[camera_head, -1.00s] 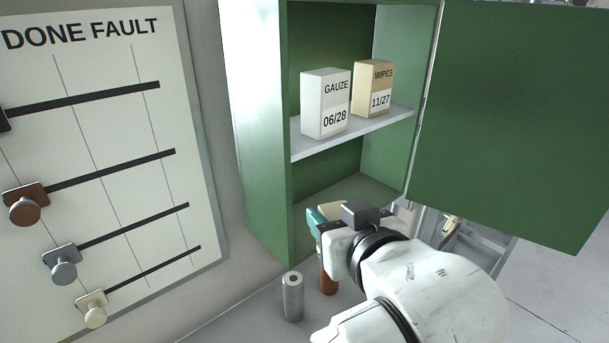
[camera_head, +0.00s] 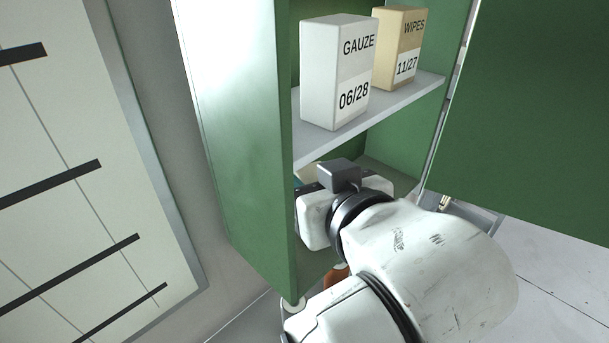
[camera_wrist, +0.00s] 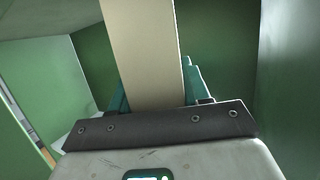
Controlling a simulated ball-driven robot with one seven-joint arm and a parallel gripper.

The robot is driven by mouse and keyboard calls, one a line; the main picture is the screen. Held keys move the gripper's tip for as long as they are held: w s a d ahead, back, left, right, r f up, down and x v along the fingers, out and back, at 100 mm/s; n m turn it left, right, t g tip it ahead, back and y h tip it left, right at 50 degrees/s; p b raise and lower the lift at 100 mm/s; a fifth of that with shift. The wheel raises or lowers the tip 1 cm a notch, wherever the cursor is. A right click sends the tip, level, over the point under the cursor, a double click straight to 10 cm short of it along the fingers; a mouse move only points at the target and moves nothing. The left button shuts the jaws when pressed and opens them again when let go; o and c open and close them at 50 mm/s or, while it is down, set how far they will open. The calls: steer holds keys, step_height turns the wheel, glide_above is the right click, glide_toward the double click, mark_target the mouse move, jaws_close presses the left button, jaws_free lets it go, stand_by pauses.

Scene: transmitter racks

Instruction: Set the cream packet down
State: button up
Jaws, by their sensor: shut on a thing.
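The cream packet (camera_wrist: 142,50) fills the middle of the wrist view, upright in the picture between the teal fingers of my gripper (camera_wrist: 150,88). My gripper is shut on it. In the head view my gripper reaches into the lower compartment of the green cabinet (camera_head: 240,130), under the grey shelf (camera_head: 385,120). There the fingers and most of the packet are hidden behind the wrist and the cabinet's side wall. I cannot tell whether the packet touches the compartment floor.
A white gauze box (camera_head: 335,75) and a tan wipes box (camera_head: 400,50) stand on the shelf above my gripper. The open green door (camera_head: 550,120) is at the right. A board with dark slots (camera_head: 70,200) is at the left.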

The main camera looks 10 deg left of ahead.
steer(key=shift+s+d+f, duration=0.1)
steer(key=shift+s+f, duration=0.3)
steer(key=shift+f, duration=0.05)
steer(key=shift+w, duration=0.15)
steer(key=shift+f, duration=0.15)
steer(key=o, duration=1.2)
steer(key=shift+c, duration=0.2)
